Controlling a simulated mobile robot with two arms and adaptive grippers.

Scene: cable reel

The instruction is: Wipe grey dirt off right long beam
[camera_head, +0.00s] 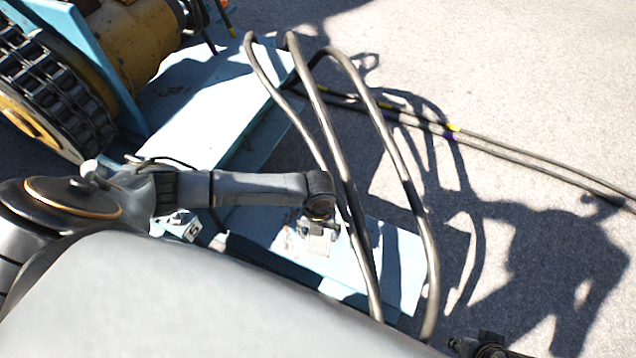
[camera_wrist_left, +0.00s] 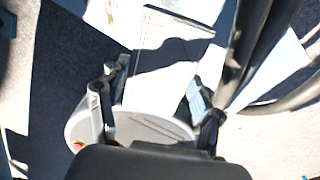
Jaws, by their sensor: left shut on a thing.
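A pale blue beam (camera_head: 401,266) lies at lower centre right in the head view, with faint brownish-grey marks on it near my gripper. Loose cables cross over it. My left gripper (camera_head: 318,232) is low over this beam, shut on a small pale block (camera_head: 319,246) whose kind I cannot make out. I cannot tell whether the block touches the beam. In the left wrist view the two fingers of my left gripper (camera_wrist_left: 155,108) stand on either side of a pale surface. My right gripper (camera_head: 485,346) shows only partly at the bottom right edge; its jaws are unclear.
Thick dark cables (camera_head: 333,135) arch just right of my left gripper. A yellow drum (camera_head: 140,40) and a black chain (camera_head: 55,85) stand at upper left. Another wide pale blue surface (camera_head: 215,95) lies behind my arm. Open paving (camera_head: 530,80) is at right.

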